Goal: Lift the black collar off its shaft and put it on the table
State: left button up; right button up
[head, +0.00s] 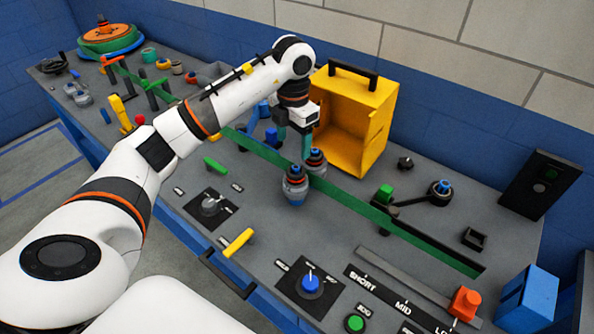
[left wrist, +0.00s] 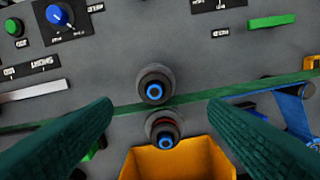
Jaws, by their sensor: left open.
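Two short posts with blue-ringed tops and dark collars stand by the green strip. The front post (head: 295,185) has a dark collar over a grey-blue base; it also shows in the left wrist view (left wrist: 155,85). The rear post (head: 316,160) has a black collar with a thin red ring, clearer in the left wrist view (left wrist: 163,131). I cannot tell which collar is the task's. My left gripper (head: 305,150) points down above the posts. Its green fingers (left wrist: 160,108) are open and empty, one on each side of the pair. My right gripper is not in view.
A yellow open box (head: 377,115) stands close behind the posts. The long green strip (head: 400,235) runs across the grey table (head: 335,225). Knobs, a yellow handle (head: 238,242) and an orange slider (head: 465,304) lie nearer. Bare table lies front-right of the posts.

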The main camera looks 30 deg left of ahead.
aim_at(294, 168)
pick_arm(q)
notch_tip(294, 168, down, 3)
jog(key=shift+f+p, duration=0.2)
jog(key=shift+p, duration=0.15)
jog(key=f, duration=0.1)
jog(key=f+p, duration=0.1)
jog(key=f, duration=0.1)
jog(key=f+p, duration=0.1)
jog(key=shift+s+d+f, duration=0.25)
jog(key=shift+d+f, duration=0.05)
jog(key=shift+f, duration=0.45)
jog(key=shift+c, duration=0.6)
jog(key=c, duration=1)
jog(key=shift+o, duration=0.2)
jog(key=shift+r, duration=0.1)
